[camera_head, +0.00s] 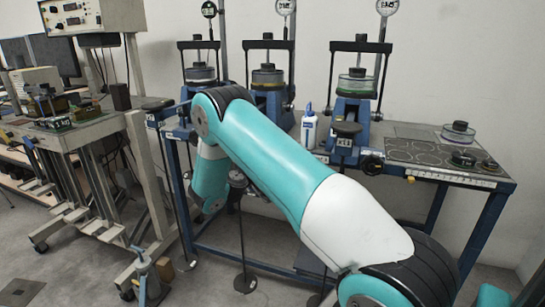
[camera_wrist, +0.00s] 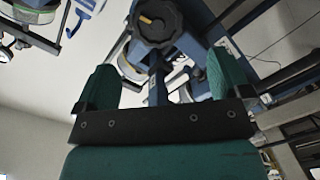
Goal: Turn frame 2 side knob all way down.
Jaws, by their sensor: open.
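Three blue lever frames stand in a row on a bench in the head view: a left one (camera_head: 199,45), a middle one (camera_head: 267,45) and a right one (camera_head: 361,47). I cannot read which is numbered 2. Black knobs show at the left frame (camera_head: 157,104) and the right frame (camera_head: 346,129); my arm covers the middle frame's lower front. In the wrist view, a black lobed knob (camera_wrist: 157,22) with an orange mark lies just beyond my gripper (camera_wrist: 165,78), whose green fingers are apart and empty. My gripper is hidden in the head view.
A white bottle (camera_head: 309,130) stands between the middle and right frames. Round dishes (camera_head: 458,132) lie on the bench's right end. A hanging rod with a round floor weight (camera_head: 245,283) stands below the bench. A cart with equipment (camera_head: 70,130) is at left.

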